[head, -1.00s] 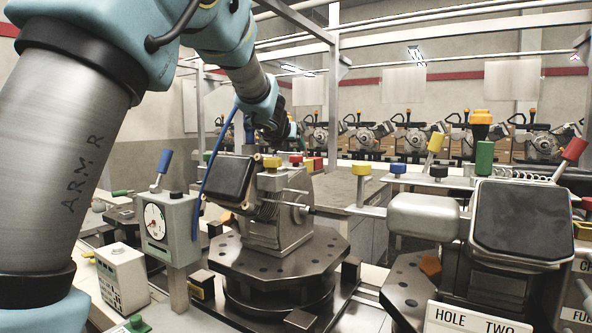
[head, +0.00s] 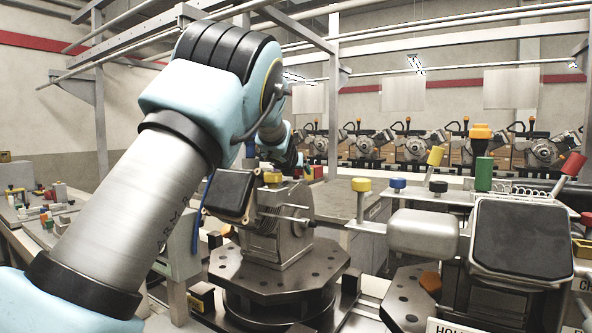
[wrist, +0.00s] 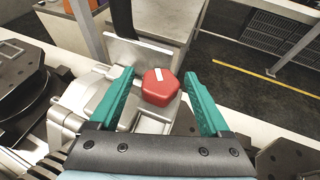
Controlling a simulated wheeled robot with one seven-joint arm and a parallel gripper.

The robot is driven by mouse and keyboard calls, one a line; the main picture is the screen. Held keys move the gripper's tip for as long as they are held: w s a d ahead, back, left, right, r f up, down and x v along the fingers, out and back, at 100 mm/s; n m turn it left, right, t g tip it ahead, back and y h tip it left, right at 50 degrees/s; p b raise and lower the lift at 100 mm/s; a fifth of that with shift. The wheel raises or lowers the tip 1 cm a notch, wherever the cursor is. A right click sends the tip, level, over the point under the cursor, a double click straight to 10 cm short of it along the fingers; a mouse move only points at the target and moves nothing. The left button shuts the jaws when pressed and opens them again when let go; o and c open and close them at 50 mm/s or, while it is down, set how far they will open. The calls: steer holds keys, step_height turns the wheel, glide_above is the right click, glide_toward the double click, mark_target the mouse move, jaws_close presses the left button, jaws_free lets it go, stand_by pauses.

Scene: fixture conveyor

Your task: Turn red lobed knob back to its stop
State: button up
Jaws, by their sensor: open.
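In the wrist view, a red lobed knob (wrist: 158,92) with a white mark on its top sits on a grey metal fixture. My gripper (wrist: 160,73) is open, with one teal finger left of the knob and one right of it. Gaps show on both sides, so neither finger appears to touch it. I cannot tell how far above the knob the fingertips are. In the head view, my dark wrist is behind the machine block (head: 280,225); the fingers and knob cannot be made out clearly there.
A yellow knob (head: 272,177) tops the block, beside a tilted black-faced box (head: 230,192). In the wrist view, open floor lies at the upper right.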

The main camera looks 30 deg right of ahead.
steer(key=shift+c, duration=0.3)
jaws_close()
stand_by(0.4)
